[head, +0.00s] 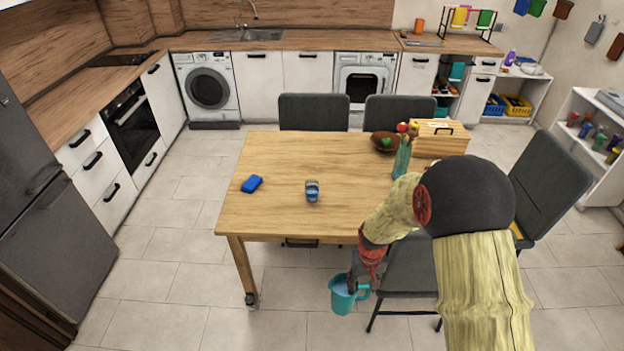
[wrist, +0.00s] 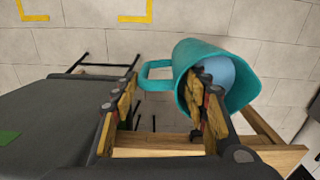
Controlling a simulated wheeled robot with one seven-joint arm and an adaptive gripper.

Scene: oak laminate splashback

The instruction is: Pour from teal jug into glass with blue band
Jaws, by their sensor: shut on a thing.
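The teal jug (head: 341,301) is in my gripper (head: 357,280), off the table's near edge and lower than the tabletop in the head view. In the wrist view the jug (wrist: 190,62) is at upper right with pale blue contents. Its handle (wrist: 143,76) reaches left between the two fingers of my gripper (wrist: 163,85), which are shut on the jug; the exact contact is hard to see. The glass with blue band (head: 312,191) stands upright on the table, toward its near side, up and left of the jug and apart from it.
The wooden table (head: 275,155) also holds a blue block (head: 252,184), a brown bowl (head: 384,140), a teal vase (head: 402,160) and a wooden box (head: 440,145). A dark chair (head: 405,270) stands right beside the jug. The tabletop around the glass is clear.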

